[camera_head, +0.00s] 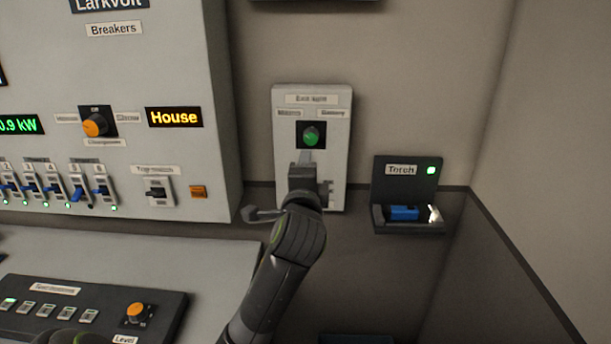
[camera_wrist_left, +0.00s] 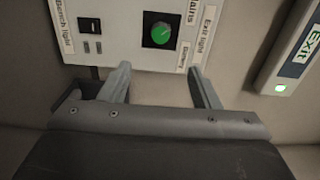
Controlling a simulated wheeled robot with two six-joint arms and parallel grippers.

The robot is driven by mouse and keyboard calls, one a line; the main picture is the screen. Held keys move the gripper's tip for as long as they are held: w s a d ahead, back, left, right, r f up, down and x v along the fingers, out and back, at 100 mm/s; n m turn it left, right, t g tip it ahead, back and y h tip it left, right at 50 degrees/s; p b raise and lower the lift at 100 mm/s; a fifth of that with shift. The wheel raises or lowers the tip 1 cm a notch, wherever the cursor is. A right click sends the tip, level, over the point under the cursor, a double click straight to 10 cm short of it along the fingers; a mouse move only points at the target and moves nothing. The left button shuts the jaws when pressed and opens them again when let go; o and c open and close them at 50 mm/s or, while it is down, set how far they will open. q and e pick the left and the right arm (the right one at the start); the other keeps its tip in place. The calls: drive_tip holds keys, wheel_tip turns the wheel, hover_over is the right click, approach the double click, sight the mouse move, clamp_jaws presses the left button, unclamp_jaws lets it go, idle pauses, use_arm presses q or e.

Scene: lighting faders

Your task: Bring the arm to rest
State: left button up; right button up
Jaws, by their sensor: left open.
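My left arm rises from the bottom of the head view, with its gripper (camera_head: 306,160) in front of the lower part of the white exit light panel (camera_head: 283,150). The gripper hides part of that panel. The panel's green knob (camera_head: 312,135) shows just above the gripper. In the left wrist view, my left gripper (camera_wrist_left: 158,74) is open with nothing between its fingers. The green knob (camera_wrist_left: 161,35) sits beyond and between the fingertips, apart from them. A bench light switch (camera_wrist_left: 90,26) is to its left there. My right gripper is not in view.
A breaker cabinet (camera_head: 150,60) stands at the left. A torch holder (camera_head: 408,185) with a blue torch (camera_head: 405,213) is on the right. A dark control box (camera_head: 85,302) lies on the bench at lower left. An exit sign (camera_wrist_left: 296,62) is at the wrist view's right.

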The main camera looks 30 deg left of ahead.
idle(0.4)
use_arm(q)
drive_tip(key=w+f+g+h, duration=0.2)
drive_tip(key=w+f, duration=0.1)
drive_tip(key=f, duration=0.9)
drive_tip(key=w+f+g+h, duration=0.1)
drive_tip(key=w+f+h, duration=0.1)
drive_tip(key=f, duration=1.1)
drive_tip(key=s+f+n+g+h, duration=0.15)
drive_tip(key=s+f, duration=0.25)
drive_tip(key=f, duration=0.7)
drive_tip(key=s+f+n+g, duration=0.2)
drive_tip(key=s+f, duration=0.1)
drive_tip(key=f, duration=0.7)
drive_tip(key=s+f+n+g+h, duration=0.2)
drive_tip(key=s+f+n+g, duration=0.2)
drive_tip(key=s+f, duration=1.6)
drive_tip(key=s+d+f+n+g, duration=0.1)
drive_tip(key=s+f, duration=0.2)
drive_tip(key=s, duration=0.5)
drive_tip(key=s+d+f+n+g, duration=0.1)
drive_tip(key=s+f+n, duration=0.1)
drive_tip(key=s, duration=0.7)
drive_tip(key=s+d+f+n+g+h, duration=0.1)
drive_tip(key=s+f, duration=0.3)
drive_tip(key=s, duration=0.4)
drive_tip(key=shift+s+d+f+n, duration=0.2)
drive_tip(key=shift+d+n, duration=0.15)
drive_tip(key=shift+d, duration=0.25)
